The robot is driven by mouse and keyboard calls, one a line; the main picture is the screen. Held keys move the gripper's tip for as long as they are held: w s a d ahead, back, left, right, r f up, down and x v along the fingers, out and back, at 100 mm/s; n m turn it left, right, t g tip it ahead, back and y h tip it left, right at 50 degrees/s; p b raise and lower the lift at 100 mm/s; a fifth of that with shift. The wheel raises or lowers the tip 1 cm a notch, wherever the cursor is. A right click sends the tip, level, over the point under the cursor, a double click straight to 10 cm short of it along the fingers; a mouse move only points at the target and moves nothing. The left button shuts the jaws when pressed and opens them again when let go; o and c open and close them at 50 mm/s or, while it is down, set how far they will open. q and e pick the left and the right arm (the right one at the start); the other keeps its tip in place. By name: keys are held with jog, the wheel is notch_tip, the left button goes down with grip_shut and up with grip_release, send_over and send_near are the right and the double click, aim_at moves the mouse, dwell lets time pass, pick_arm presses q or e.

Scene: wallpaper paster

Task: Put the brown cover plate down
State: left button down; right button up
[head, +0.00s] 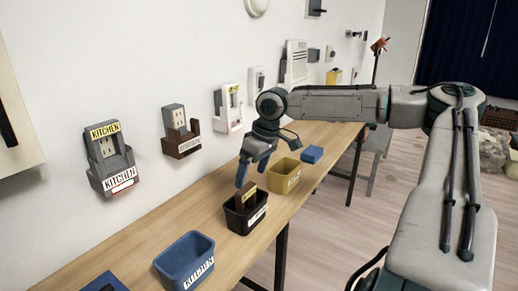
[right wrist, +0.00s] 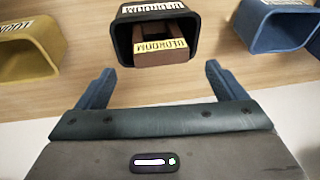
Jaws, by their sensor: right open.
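The brown cover plate (head: 246,197) stands in the black bin (head: 241,222) on the wooden table, its top above the rim. In the right wrist view the brown plate (right wrist: 165,57) shows a yellow BEDROOM label and sits inside the black bin (right wrist: 193,28). My right gripper (head: 252,173) is just above the bin, jaws open. In the right wrist view its two blue fingers (right wrist: 160,75) are spread wide, with nothing between them, apart from the plate. My left gripper is not in view.
A yellow bin (head: 283,180) and a blue bin (head: 184,262) flank the black one. Wall outlets carry a grey KITCHEN holder (head: 113,172), a brown holder (head: 184,147) and a white one (head: 228,120).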

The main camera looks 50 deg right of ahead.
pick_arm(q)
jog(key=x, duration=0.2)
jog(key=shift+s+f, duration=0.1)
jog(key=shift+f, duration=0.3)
pick_arm(e)
jog(key=v, duration=0.7)
jog(key=shift+r, duration=0.25)
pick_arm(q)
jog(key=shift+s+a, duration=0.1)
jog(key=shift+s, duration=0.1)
pick_arm(e)
jog(key=shift+f, duration=0.1)
